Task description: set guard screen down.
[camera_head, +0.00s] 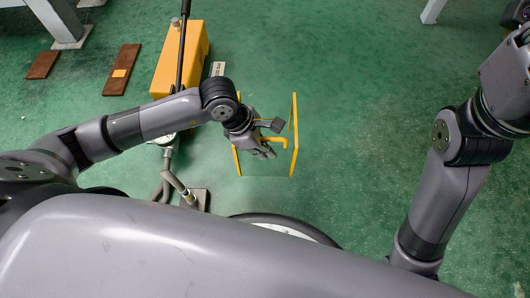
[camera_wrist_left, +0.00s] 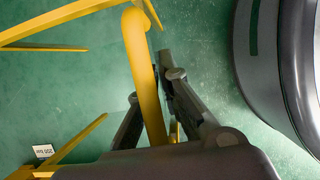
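The guard screen (camera_head: 295,125) has yellow uprights and a clear panel, and stands upright over the green floor right of centre in the head view. Its yellow handle (camera_wrist_left: 144,75) runs down the middle of the left wrist view. My left gripper (camera_head: 268,140) is at the screen, with its dark fingers on either side of the handle and closed around it. I cannot tell whether the screen's feet touch the floor. My right arm is at the right of the head view, and its gripper is outside the picture.
A yellow machine body (camera_head: 187,60) with a dark lever stands behind left. A grey hose (camera_head: 172,180) and a small base plate (camera_head: 201,199) lie left of the screen. Brown boards (camera_head: 122,69) lie farther left. The floor right of the screen is clear.

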